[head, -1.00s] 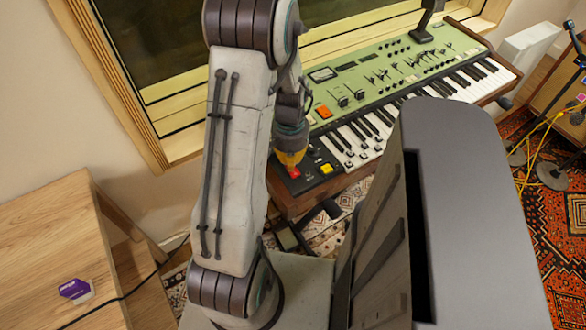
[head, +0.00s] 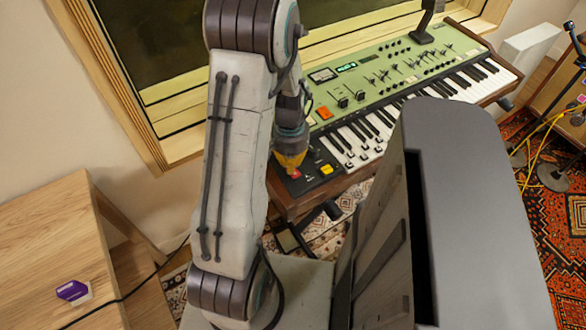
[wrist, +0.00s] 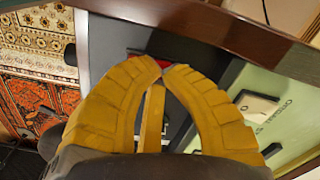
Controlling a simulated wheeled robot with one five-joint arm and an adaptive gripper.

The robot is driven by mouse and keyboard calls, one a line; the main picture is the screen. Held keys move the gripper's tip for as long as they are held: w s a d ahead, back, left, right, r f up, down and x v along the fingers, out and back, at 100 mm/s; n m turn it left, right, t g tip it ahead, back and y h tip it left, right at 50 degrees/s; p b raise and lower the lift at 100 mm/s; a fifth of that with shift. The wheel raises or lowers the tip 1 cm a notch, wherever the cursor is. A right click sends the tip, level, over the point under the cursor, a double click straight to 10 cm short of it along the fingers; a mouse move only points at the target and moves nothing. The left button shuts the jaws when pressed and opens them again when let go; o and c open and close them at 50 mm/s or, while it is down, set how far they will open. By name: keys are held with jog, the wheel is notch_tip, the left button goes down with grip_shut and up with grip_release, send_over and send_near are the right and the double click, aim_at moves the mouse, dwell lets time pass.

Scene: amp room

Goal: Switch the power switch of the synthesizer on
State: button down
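The synthesizer (head: 385,75) has a green panel, a keyboard and wooden ends, and stands below the window. A small display (head: 346,67) on its panel glows green. A red switch (head: 295,174) sits on the dark panel at its left end, with a yellow button (head: 327,169) to its right. My gripper (head: 289,166) points down at the red switch, very close to or touching it.
A wooden table (head: 50,240) with a small purple box (head: 73,291) stands at the lower left. Stands with yellow cables (head: 555,160) are at the right on a red patterned rug.

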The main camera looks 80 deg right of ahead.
jog(key=shift+r+p, duration=2.4)
jog(key=shift+r, duration=1.05)
jog(key=a+y, duration=0.1)
jog(key=a, duration=0.1)
jog(key=a+n, duration=0.1)
jog(key=a, duration=0.1)
jog(key=a+y, duration=0.1)
jog(key=a, duration=0.1)
jog(key=shift+w+f+n+y, duration=0.15)
jog(key=shift+w+n+y, duration=0.15)
jog(key=shift+w+n, duration=0.1)
jog(key=w+a+r+n+t+h, duration=0.1)
jog(key=w+a+r+n, duration=0.5)
jog(key=a, duration=0.3)
jog(key=w+a+r+n+t, duration=0.1)
jog(key=w+a+r+n, duration=0.5)
jog(key=a, duration=0.3)
jog(key=w+a+r+n+t+h+p, duration=0.1)
jog(key=w+a+r+n, duration=0.6)
jog(key=a, duration=0.3)
jog(key=shift+w+n+h, duration=0.3)
jog(key=shift+w+n, duration=0.3)
jog(key=shift+w, duration=0.15)
